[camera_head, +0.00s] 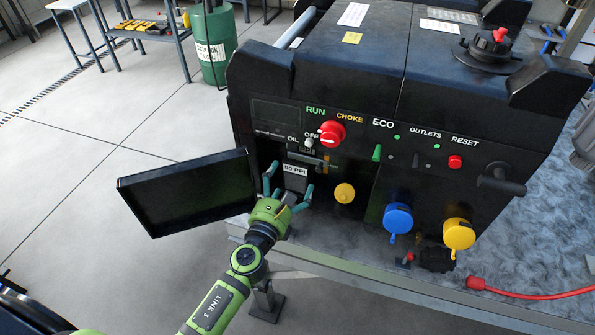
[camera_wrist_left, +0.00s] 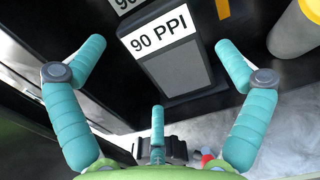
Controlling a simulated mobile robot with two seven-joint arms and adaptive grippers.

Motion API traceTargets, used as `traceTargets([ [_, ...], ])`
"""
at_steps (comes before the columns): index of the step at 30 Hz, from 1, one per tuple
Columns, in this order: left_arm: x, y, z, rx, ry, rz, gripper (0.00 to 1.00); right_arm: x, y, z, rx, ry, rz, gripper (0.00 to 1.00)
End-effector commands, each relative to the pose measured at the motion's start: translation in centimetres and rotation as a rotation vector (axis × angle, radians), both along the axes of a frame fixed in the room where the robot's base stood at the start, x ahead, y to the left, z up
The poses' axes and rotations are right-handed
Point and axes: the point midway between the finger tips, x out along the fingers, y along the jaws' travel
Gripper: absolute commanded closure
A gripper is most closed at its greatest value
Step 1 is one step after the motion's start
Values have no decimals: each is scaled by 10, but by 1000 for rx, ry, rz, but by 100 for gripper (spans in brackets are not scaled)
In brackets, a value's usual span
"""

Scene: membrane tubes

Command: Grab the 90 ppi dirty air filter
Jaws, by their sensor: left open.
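The air filter (camera_head: 295,181) is a dark grey block with a white 90 PPI label, set in an open bay at the left of the black generator's front. In the left wrist view the filter (camera_wrist_left: 180,68) is straight ahead, its label toward me. Part of a second label with "90" shows above it. My left gripper (camera_head: 288,187) is open in front of the bay. In the left wrist view its teal fingers spread left, right and below the filter, and it looks empty. I cannot tell whether any finger touches the filter. My right gripper is not in view.
The bay's black cover (camera_head: 188,192) swings open to the left, close beside my gripper. A yellow round cap (camera_head: 345,193) sits right of the bay. Blue (camera_head: 398,218) and yellow (camera_head: 459,233) outlet covers sit further right. A red cable (camera_head: 530,294) lies on the bench.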

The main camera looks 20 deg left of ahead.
Motion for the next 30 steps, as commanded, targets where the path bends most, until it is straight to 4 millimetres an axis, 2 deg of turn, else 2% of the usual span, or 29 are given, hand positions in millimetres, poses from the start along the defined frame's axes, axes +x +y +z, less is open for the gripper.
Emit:
traceTargets([
  [1,10,0,6,-1,-3,2,0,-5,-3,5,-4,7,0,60],
  [6,28,-1,2,-2,-1,1,0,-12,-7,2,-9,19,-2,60],
  [14,30,-1,2,-2,0,0,0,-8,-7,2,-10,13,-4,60],
  [17,30,-1,2,-2,0,0,36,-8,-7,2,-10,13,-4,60],
  [18,30,-1,2,-2,0,0,44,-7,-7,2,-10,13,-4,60],
  [30,30,-1,5,-1,0,0,44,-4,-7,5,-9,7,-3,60],
])
